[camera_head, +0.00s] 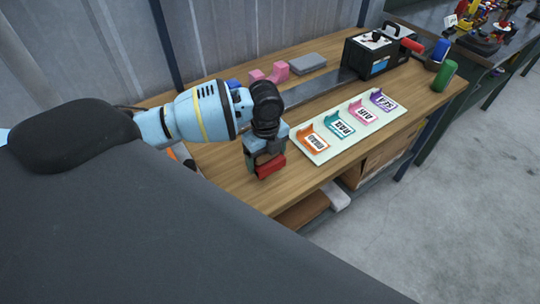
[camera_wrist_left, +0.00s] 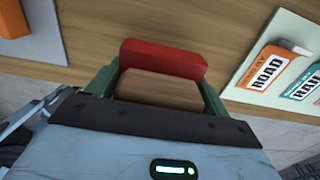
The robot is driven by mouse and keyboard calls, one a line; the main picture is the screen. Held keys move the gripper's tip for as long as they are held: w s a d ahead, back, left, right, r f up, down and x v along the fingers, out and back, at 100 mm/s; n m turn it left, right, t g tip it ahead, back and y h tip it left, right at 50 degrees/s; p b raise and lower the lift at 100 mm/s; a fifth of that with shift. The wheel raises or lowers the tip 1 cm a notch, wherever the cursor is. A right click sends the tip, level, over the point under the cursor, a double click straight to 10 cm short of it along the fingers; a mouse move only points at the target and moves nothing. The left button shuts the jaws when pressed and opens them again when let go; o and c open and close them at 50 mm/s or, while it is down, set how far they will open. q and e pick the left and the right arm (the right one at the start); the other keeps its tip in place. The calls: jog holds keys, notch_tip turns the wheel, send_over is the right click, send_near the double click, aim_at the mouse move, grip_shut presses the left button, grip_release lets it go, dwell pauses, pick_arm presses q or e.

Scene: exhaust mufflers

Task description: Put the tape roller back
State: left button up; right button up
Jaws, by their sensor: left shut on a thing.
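My left gripper (camera_head: 268,163) is over the near left part of the wooden bench, pointing down. It is shut on a red block-like thing (camera_head: 271,167). My right gripper is not in view.
A pale board (camera_head: 370,130) carries orange, teal, pink and purple labelled pieces, right of the gripper. At the back are a pink object (camera_head: 270,73), a grey box (camera_head: 306,64) and a black machine (camera_head: 373,55). A green cylinder (camera_head: 445,75) stands far right.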

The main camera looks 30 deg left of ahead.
aim_at(269, 157)
pick_arm(q)
jog(key=shift+w+a+f, duration=0.1)
jog(key=shift+w+a, duration=0.2)
jog(key=shift+w, duration=0.4)
jog(key=shift+w+a, duration=0.25)
jog(key=shift+w, duration=0.45)
jog(key=shift+w+f, duration=0.15)
jog(key=shift+f, duration=1.6)
jog(key=shift+f, duration=0.15)
jog(key=o, duration=1.2)
jog(key=shift+c, duration=0.2)
notch_tip(269, 157, up, 12)
jog(key=shift+r, duration=0.15)
